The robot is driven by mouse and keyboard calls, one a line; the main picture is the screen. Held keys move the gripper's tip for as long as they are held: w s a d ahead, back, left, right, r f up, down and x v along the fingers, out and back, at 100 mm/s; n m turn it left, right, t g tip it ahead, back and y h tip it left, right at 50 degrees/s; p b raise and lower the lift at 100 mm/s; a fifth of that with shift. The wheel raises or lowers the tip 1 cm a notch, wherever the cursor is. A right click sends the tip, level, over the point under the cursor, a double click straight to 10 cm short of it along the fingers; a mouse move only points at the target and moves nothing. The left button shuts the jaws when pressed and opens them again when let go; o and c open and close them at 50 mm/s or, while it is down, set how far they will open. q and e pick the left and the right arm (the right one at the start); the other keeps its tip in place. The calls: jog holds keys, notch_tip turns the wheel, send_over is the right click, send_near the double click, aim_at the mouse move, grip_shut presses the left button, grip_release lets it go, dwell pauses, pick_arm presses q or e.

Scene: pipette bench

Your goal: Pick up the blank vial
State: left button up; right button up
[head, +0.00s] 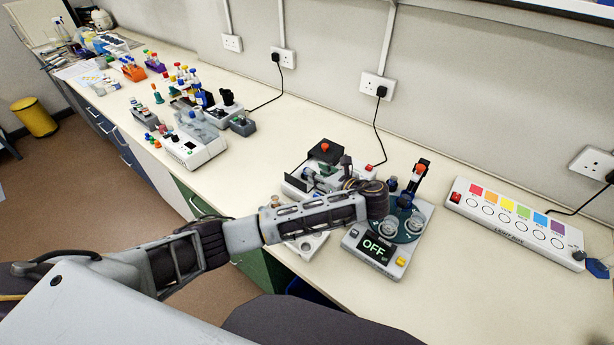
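My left arm reaches in from the left, and my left gripper (392,200) is over the rear left part of a grey device with an "OFF" display (376,247). Its fingers are small and dark here, so I cannot tell whether they are open, shut or holding anything. On the device's teal round plate (409,238) stand two clear round vessels, one at left (388,228) and one at right (415,223). No label can be read, so I cannot tell whether either is the blank vial. My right gripper is not in view.
A light box (512,222) with coloured squares lies to the right. A device with a black top (325,152) stands behind my forearm. A white instrument (193,146) and several coloured-cap vials stand farther left. Bench is clear at the front right.

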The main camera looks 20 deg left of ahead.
pick_arm(q)
jog(key=shift+p+x, duration=0.45)
jog(key=shift+x, duration=1.9)
jog(key=shift+s+f, duration=0.15)
jog(key=shift+c, duration=0.5)
jog(key=c, duration=0.6)
notch_tip(320, 180, up, 10)
